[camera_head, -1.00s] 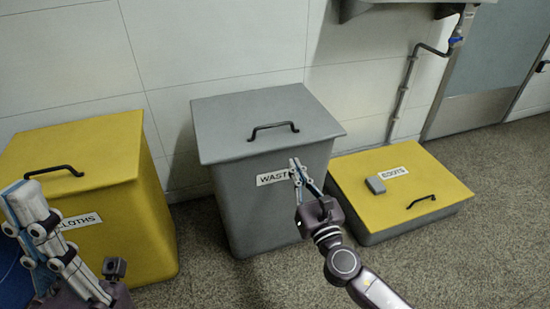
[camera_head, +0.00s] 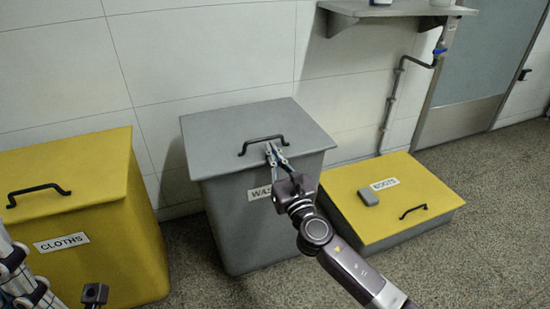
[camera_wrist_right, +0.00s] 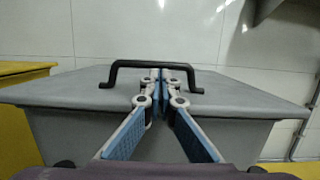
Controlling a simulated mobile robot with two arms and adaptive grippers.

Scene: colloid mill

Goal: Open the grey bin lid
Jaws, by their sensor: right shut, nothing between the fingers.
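The grey bin (camera_head: 245,225) stands against the wall with its grey lid (camera_head: 225,125) down. A white label, partly hidden by my arm, is on its front. A black bar handle (camera_head: 262,141) is on the lid; it also shows in the right wrist view (camera_wrist_right: 125,64). My right gripper (camera_head: 272,147) is shut and empty, its fingertips at the handle near the front of the lid. In the right wrist view the fingertips (camera_wrist_right: 160,74) overlap the handle's bar near its middle; I cannot tell if they touch. Part of my left gripper (camera_head: 15,275) shows at the lower left; its fingertips are unclear.
A yellow bin (camera_head: 110,240) labelled CLOTHS stands left of the grey bin. A low yellow-lidded box (camera_head: 345,205) labelled BOOTS is on the right, with a small grey block (camera_head: 368,197) on it. A wall shelf (camera_head: 400,9) is above. Floor at the right is clear.

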